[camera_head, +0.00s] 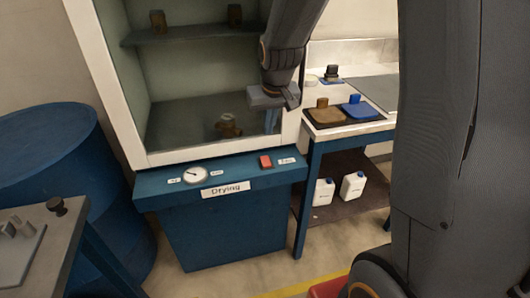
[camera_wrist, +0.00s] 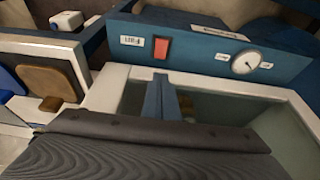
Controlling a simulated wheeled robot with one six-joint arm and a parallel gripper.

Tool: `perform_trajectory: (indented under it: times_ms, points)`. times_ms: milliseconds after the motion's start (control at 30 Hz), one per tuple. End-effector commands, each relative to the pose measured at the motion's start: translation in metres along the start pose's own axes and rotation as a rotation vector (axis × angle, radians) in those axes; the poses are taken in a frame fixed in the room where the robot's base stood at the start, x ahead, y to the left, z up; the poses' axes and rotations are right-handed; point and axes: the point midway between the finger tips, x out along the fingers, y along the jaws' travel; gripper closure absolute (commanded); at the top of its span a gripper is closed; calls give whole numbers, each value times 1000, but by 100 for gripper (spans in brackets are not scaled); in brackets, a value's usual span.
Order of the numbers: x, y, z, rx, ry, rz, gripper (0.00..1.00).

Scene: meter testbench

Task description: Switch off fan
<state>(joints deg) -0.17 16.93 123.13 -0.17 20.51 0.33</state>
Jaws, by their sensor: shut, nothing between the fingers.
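A red rocker switch (camera_head: 265,161) sits on the sloped blue front panel of the drying cabinet, near its right end. A small white label (camera_head: 286,161) is beside it, its print too small to read surely. In the wrist view the red switch (camera_wrist: 161,47) shows upside down, just past my fingers. My gripper (camera_head: 271,122) is shut and empty, pointing down in front of the cabinet's window area, above the switch and apart from it. In the wrist view my gripper's fingers (camera_wrist: 161,92) are together. Which way the switch is set cannot be told.
A round dial (camera_head: 194,175) and a "Drying" label (camera_head: 226,189) are on the same panel. A blue barrel (camera_head: 60,160) stands at left. A side table (camera_head: 345,127) at right carries brown and blue blocks, with white bottles (camera_head: 352,186) on its lower shelf.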

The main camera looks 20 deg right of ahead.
Motion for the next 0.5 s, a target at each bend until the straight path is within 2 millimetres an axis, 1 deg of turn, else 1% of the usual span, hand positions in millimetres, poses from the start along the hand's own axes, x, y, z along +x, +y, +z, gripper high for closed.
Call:
perform_trajectory:
  times_ms: [500]
  points:
    - [79, 0, 1, 0, -4, 0, 100]
